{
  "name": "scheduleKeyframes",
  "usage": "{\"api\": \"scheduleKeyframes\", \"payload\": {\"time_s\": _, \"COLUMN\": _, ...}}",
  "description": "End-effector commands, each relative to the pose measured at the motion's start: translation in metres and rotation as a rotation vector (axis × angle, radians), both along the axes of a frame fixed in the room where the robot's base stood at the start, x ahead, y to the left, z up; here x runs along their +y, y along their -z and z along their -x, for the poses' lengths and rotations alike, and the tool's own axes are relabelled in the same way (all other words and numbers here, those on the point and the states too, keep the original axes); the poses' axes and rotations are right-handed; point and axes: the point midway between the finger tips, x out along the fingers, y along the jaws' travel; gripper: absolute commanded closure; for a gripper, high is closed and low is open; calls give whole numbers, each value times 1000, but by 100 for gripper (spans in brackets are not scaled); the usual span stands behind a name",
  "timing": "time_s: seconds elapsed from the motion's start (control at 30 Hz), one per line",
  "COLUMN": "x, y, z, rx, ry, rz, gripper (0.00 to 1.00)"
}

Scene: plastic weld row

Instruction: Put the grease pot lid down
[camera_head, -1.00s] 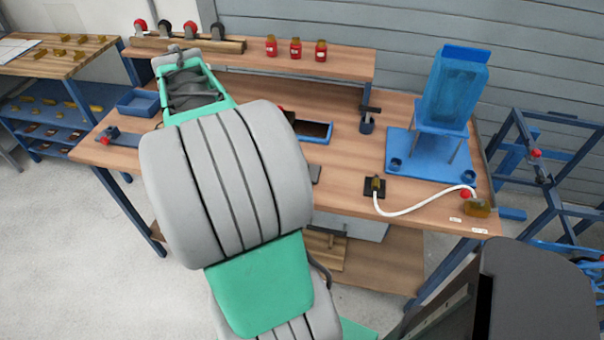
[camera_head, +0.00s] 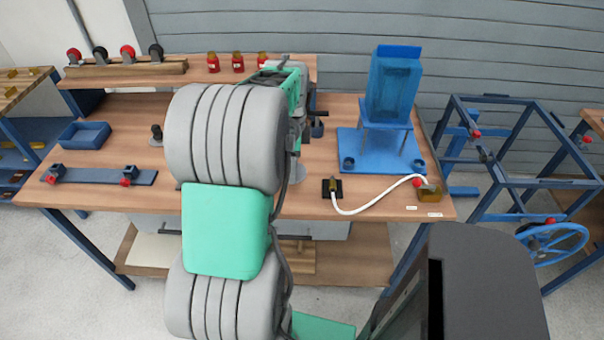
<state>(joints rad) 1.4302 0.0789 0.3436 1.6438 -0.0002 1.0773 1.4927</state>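My arm rises through the middle of the head view, and its green and grey wrist is above the bench. My gripper (camera_head: 298,140) is mostly hidden behind the arm, so I cannot see whether its fingers are open or what they hold. I cannot make out the grease pot lid with certainty. A small dark pot-like thing (camera_head: 317,127) stands just right of the wrist. A dark knobbed piece (camera_head: 157,136) stands on the bench left of the arm. A grey round plate (camera_head: 298,183) lies partly hidden beside the arm.
The wooden bench (camera_head: 120,195) holds a blue tray (camera_head: 84,135), a blue bar with clamps (camera_head: 103,176), and a blue hopper stand (camera_head: 390,95) at right. A white hose (camera_head: 365,208) curves along the front. Red jars (camera_head: 237,62) stand on the rear shelf.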

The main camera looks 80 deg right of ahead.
Motion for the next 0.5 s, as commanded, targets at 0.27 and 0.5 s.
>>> {"api": "scheduleKeyframes", "payload": {"time_s": 0.27, "x": -23, "y": 35, "z": 18, "rx": 0, "ry": 0, "rz": 0, "gripper": 74}}
{"api": "scheduleKeyframes", "payload": {"time_s": 0.5, "x": -25, "y": 68, "z": 20, "rx": 0, "ry": -2, "rz": 2, "gripper": 74}}
